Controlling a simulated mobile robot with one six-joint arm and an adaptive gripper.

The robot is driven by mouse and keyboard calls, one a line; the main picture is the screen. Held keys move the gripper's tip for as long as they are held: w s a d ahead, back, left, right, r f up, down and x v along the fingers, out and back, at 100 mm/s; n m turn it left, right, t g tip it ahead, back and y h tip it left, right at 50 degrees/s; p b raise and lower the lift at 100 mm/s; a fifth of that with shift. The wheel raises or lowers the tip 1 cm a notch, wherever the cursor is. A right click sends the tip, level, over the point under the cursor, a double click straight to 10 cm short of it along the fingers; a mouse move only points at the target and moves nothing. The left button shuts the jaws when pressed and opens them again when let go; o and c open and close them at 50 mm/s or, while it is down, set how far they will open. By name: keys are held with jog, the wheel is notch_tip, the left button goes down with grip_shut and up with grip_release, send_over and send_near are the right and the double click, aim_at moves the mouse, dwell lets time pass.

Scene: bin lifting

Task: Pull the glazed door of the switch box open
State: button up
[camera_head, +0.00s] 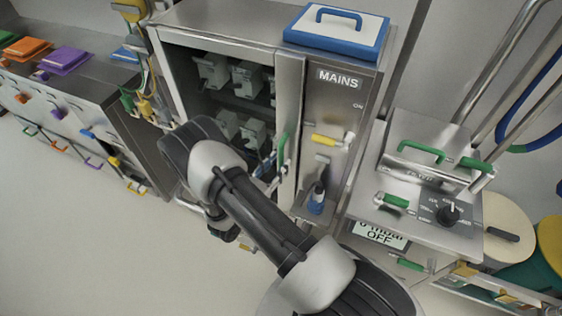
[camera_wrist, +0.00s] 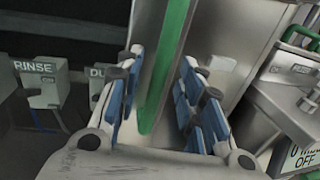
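The switch box (camera_head: 325,100) is a grey metal cabinet marked MAINS. Its glazed door (camera_head: 289,105) is on the left part of the front, with several grey switches visible behind the dark pane. The door's upright green handle (camera_head: 283,148) is at its right edge. It also shows in the wrist view (camera_wrist: 166,60). My gripper (camera_wrist: 160,78) is open, its blue-padded fingers on either side of the handle with visible gaps. In the head view my gripper (camera_head: 268,166) is partly hidden by my arm. I cannot tell whether the door is fully shut.
A blue-rimmed lid with a handle (camera_head: 337,30) lies on top of the box. A yellow lever (camera_head: 327,140) and a blue bottle-like item (camera_head: 317,197) are right of the door. A metal unit with green handles (camera_head: 430,170) stands further right. Open floor (camera_head: 80,230) lies left.

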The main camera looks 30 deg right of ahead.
jog(key=shift+x, duration=1.05)
jog(key=shift+c, duration=0.6)
grip_shut()
